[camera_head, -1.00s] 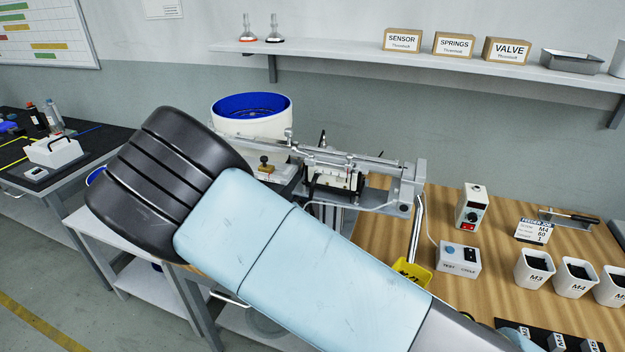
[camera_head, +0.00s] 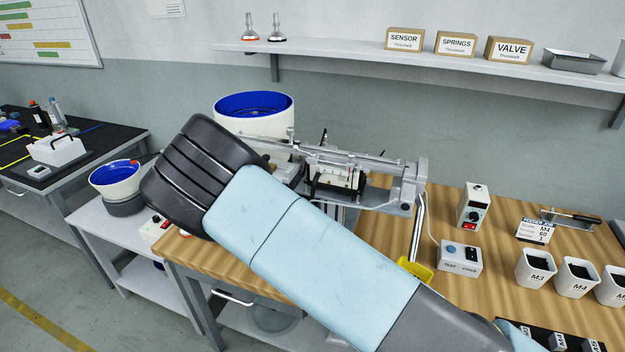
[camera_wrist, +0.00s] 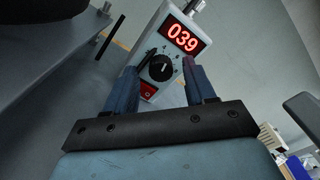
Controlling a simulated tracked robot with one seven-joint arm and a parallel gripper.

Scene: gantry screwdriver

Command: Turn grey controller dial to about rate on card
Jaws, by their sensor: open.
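In the wrist view a pale grey controller (camera_wrist: 170,60) stands tilted in the picture, its red display (camera_wrist: 182,38) reading 039. Its black dial (camera_wrist: 161,68) sits below the display, above a red switch (camera_wrist: 148,91). My gripper (camera_wrist: 161,82) is open and empty, with one finger on each side of the controller's lower face; I cannot tell whether they touch it. In the head view my arm hides the gripper. There a white box with a red part (camera_head: 155,229) shows beside my arm at left. The card (camera_head: 533,230) on the wooden bench reads M4, 60, 1.
Another controller with a dial and red switch (camera_head: 474,206) stands on the bench, near a test box (camera_head: 459,259) and screw bins (camera_head: 535,268). A blue-lined bowl feeder (camera_head: 115,180) stands on the white side table. A larger feeder (camera_head: 252,112) and metal rail are behind my arm.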

